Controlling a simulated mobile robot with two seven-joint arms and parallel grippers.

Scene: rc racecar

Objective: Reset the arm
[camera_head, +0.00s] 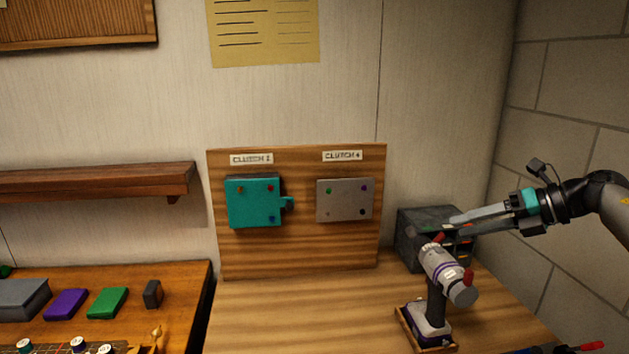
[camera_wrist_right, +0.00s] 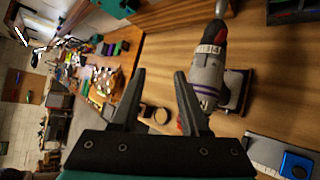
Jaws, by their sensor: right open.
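My right gripper (camera_head: 452,225) comes in from the right in the head view, with its two long fingers apart and nothing between them. It hangs above the workbench, just over and behind the grey and purple power drill (camera_head: 440,275). In the right wrist view my right gripper (camera_wrist_right: 160,75) also shows spread fingers, and the drill (camera_wrist_right: 207,75) lies beyond the right finger. The drill stands upright on a small wooden base (camera_head: 402,327). I cannot tell whether a finger touches the drill. My left gripper is in neither view.
A wooden panel (camera_head: 300,250) at the back carries a teal box (camera_head: 252,205) and a grey plate (camera_head: 343,205). A dark box (camera_head: 412,240) stands behind the drill. The bench (camera_head: 290,315) left of the drill is clear. A brick wall (camera_head: 575,75) bounds the right.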

